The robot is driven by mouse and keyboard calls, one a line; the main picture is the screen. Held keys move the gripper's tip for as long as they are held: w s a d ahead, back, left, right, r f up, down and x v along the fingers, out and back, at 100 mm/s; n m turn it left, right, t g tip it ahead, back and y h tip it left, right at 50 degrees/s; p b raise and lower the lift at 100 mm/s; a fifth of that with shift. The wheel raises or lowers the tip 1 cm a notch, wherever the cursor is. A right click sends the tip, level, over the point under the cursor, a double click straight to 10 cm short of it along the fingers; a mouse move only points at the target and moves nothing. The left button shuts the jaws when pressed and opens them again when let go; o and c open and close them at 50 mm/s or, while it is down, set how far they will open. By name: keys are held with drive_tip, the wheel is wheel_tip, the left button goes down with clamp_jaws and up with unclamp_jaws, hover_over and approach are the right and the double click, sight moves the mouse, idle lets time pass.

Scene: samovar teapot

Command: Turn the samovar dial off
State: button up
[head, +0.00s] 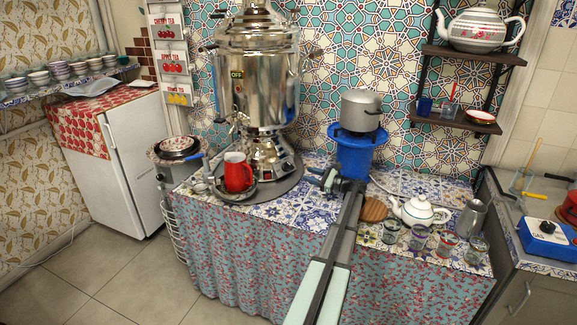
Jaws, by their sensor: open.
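The large silver samovar (262,85) stands on a dark round mat at the back of the tiled counter. A small green OFF label (237,74) shows on its body. A dial (286,167) seems to sit on the right side of its base, too small to tell how it is turned. My gripper (324,178) is open and empty, to the right of the samovar's base and apart from it, low over the counter. My arm reaches up to it from the bottom of the picture.
A blue burner (354,155) with a grey pot (361,110) stands just behind and right of my gripper. A white teapot (418,211) and several glasses stand to the right of my arm.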

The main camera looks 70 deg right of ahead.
sight(290, 164)
drive_tip(key=w+d, duration=0.1)
drive_tip(key=w, duration=0.3)
drive_tip(key=w+d, duration=0.2)
drive_tip(key=w, duration=0.2)
drive_tip(key=w+d, duration=0.1)
drive_tip(key=w, duration=0.3)
drive_tip(key=shift+w+d+r, duration=0.1)
drive_tip(key=shift+d, duration=0.15)
clamp_jaws()
idle(0.3)
